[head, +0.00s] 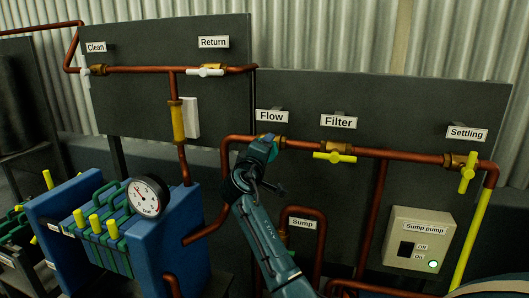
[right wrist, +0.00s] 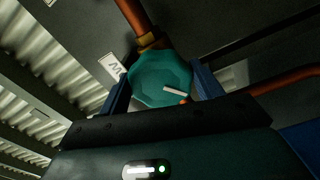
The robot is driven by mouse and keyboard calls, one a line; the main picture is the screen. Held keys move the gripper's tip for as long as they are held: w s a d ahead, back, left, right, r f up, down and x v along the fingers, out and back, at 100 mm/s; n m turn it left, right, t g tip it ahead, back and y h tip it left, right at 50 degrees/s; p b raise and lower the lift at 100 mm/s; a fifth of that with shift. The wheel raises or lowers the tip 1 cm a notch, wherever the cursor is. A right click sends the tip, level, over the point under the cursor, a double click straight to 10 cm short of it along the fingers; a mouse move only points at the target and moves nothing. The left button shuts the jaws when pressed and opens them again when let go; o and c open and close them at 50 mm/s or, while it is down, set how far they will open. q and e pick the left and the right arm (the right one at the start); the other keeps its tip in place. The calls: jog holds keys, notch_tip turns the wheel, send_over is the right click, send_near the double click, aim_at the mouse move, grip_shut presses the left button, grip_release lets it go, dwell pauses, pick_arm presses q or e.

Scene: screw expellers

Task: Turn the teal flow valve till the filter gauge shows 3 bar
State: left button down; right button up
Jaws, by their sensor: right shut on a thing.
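The teal flow valve (right wrist: 160,80) is a faceted round knob with a white pointer mark. In the right wrist view it sits between the two blue fingers of my right gripper (right wrist: 162,88), which is shut on it. In the head view my right gripper (head: 262,158) is at the copper pipe under the "Flow" label (head: 271,116), and it mostly hides the valve. The filter gauge (head: 147,197) is a white round dial with a red needle, on the blue filter press (head: 180,235). Its reading is too small to tell. My left gripper is not in view.
Yellow-handled valves sit at "Filter" (head: 334,157) and "Settling" (head: 467,172). White-handled valves (head: 205,71) are on the upper pipe. The sump pump box (head: 420,243) with a lit green lamp is at lower right. Copper pipes run close around my right gripper.

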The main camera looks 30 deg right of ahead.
jog(key=n, duration=0.4)
jog(key=shift+n, duration=0.3)
dwell(0.3)
jog(key=o, duration=1)
jog(key=b+v, duration=0.2)
jog(key=v, duration=1.1)
jog(key=shift+a+b, duration=0.15)
jog(key=shift+b, duration=0.25)
